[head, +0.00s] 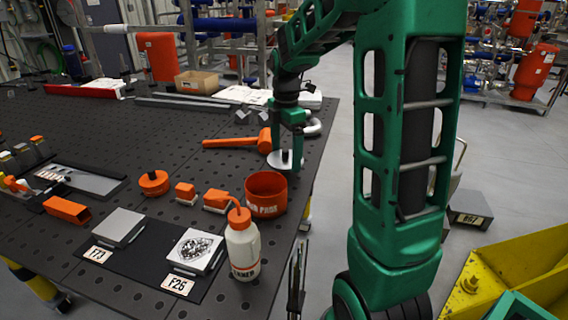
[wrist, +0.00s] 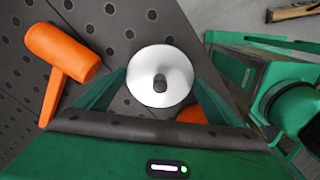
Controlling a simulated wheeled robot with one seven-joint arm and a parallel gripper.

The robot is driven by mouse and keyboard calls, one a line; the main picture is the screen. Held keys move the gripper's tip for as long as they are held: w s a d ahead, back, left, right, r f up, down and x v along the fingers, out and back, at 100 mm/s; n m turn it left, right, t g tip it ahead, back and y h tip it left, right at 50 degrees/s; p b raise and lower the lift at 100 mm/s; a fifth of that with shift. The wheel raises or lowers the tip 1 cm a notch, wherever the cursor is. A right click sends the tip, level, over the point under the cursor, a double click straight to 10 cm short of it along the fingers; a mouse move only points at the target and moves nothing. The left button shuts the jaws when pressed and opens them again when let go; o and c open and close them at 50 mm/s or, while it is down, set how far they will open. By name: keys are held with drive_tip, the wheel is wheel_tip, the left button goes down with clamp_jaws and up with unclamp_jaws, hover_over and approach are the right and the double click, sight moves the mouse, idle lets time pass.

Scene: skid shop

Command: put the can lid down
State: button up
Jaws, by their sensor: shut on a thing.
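The can lid (head: 279,160) is a pale round disc with a dark knob in its middle. My gripper (head: 287,150) is shut on it, above the dark perforated table and just behind the orange can (head: 266,196). In the wrist view the lid (wrist: 160,76) shows as a white disc with its knob between the fingers of my gripper (wrist: 160,86). The orange can stands upright with white lettering. In the wrist view only a bit of orange, likely the can (wrist: 191,115), shows past the lid's edge. The gap between lid and table cannot be judged exactly.
An orange mallet (head: 240,140) lies left of the lid. A white bottle (head: 242,245) with an orange cap stands in front of the can. Orange blocks (head: 186,192) and a round orange piece (head: 154,182) lie to the left. The table's right edge is close to the can.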

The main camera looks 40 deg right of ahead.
sight(285, 158)
drive_tip(key=shift+f, duration=1.95)
drive_tip(key=shift+f, duration=0.1)
drive_tip(key=o, duration=0.9)
wheel_tip(285, 158, up, 11)
drive_tip(key=shift+r, duration=0.1)
drive_tip(key=shift+s+r, duration=0.1)
drive_tip(key=shift+r, duration=0.35)
drive_tip(key=s+a+f+m, duration=0.1)
drive_tip(key=s+f+m, duration=0.3)
drive_tip(key=s+m, duration=0.7)
drive_tip(key=s+a+f+m, duration=0.1)
drive_tip(key=s+f+m, duration=0.3)
drive_tip(key=s+m, duration=0.8)
drive_tip(key=s, duration=0.5)
drive_tip(key=shift+s+a+f, duration=0.15)
drive_tip(key=shift+a, duration=0.15)
